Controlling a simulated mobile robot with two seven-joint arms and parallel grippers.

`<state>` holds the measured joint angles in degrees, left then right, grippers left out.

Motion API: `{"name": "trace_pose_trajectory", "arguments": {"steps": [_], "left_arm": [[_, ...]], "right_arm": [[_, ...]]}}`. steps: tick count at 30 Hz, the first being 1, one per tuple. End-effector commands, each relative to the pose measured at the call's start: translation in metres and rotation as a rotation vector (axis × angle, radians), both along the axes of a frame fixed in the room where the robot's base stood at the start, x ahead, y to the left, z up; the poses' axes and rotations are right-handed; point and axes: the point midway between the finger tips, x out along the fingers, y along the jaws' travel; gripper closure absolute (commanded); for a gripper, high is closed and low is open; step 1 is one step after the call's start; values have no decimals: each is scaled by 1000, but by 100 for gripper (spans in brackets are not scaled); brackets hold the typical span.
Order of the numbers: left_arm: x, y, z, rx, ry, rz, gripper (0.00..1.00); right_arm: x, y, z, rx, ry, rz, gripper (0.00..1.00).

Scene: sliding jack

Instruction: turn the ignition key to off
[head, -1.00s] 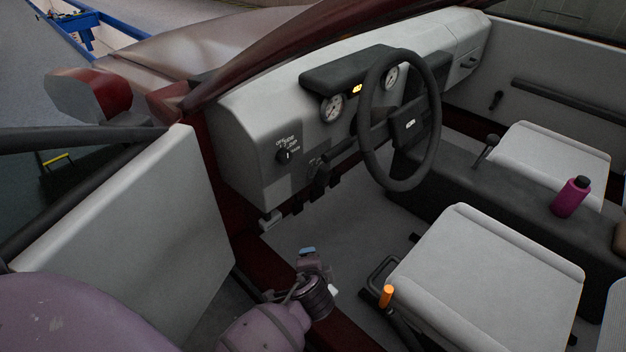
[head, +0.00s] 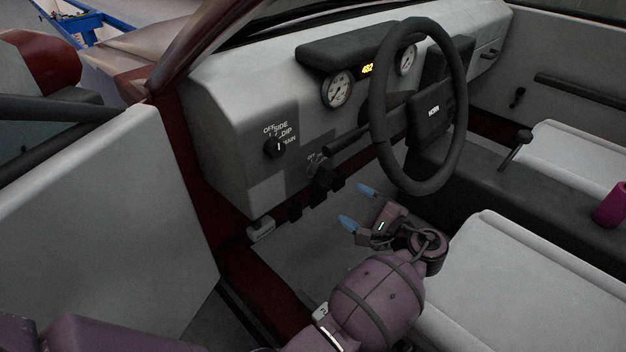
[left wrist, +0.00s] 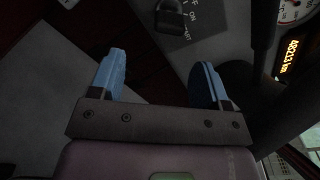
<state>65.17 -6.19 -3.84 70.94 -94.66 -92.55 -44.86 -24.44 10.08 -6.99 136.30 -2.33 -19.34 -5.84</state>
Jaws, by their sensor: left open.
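The ignition switch plate (head: 316,160) is on the lower dashboard, left of the steering column, with small white lettering. A dark key or fob (head: 325,178) seems to hang there, partly lost against the dark surroundings. In the left wrist view a dark padlock-shaped key piece (left wrist: 168,20) shows at the top edge, beside the OFF, ON and START lettering; its exact turn position is unclear. My left gripper (head: 356,206) is open and empty, below and right of the key. Its blue fingertips also show in the left wrist view (left wrist: 160,62), apart from the key. My right gripper is not in view.
A light knob (head: 275,147) sits left of the ignition. The steering wheel (head: 458,150) and a column stalk (head: 347,143) are close above and right. The footwell is open.

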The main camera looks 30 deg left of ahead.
Motion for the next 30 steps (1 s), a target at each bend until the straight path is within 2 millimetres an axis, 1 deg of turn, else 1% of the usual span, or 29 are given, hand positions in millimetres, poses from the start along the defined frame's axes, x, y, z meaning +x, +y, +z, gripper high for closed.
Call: {"name": "trace_pose_trajectory", "arguments": {"steps": [1, 4, 8, 11, 21, 27, 30], "left_arm": [[2, -5, 0, 15, 4, 7, 30], [5, -9, 7, 35, -1, 20, 30], [7, -4, 10, 42, -3, 25, 30], [11, 6, 9, 41, -2, 25, 30], [30, 60, 7, 40, -2, 24, 30], [39, 82, 8, 38, -1, 23, 30], [41, 89, 9, 39, -2, 22, 30]], "right_arm": [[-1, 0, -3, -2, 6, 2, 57], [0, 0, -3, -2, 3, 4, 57], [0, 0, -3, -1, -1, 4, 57], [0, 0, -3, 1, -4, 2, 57], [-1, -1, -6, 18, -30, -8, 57], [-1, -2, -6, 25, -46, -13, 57], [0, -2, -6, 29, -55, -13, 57]]}}
